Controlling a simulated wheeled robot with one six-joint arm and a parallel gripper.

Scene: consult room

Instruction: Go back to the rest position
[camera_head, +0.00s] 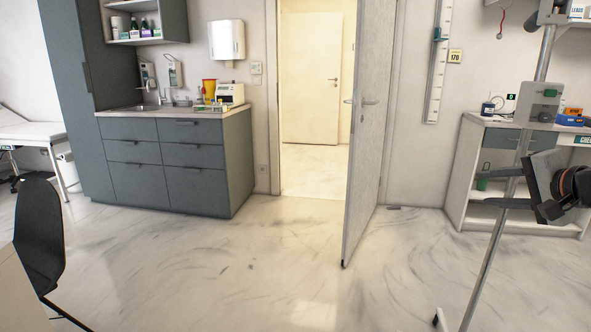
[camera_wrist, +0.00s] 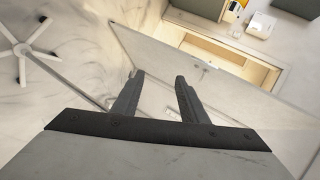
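My gripper (camera_head: 484,187) is at the right of the head view, held out in the air with its fingers pointing left. It overlaps a grey pole stand (camera_head: 490,250) there; I cannot tell how close they are. In the wrist view my gripper (camera_wrist: 160,85) shows two dark fingers spread apart with nothing between them. The open door (camera_wrist: 225,85) shows beyond the fingers.
The grey door (camera_head: 369,120) stands open into the room beside a bright doorway. A grey cabinet (camera_head: 180,165) with a sink stands left, a white shelf unit (camera_head: 460,175) right. A chair (camera_head: 38,235) is front left. The middle marble floor (camera_head: 230,270) is clear.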

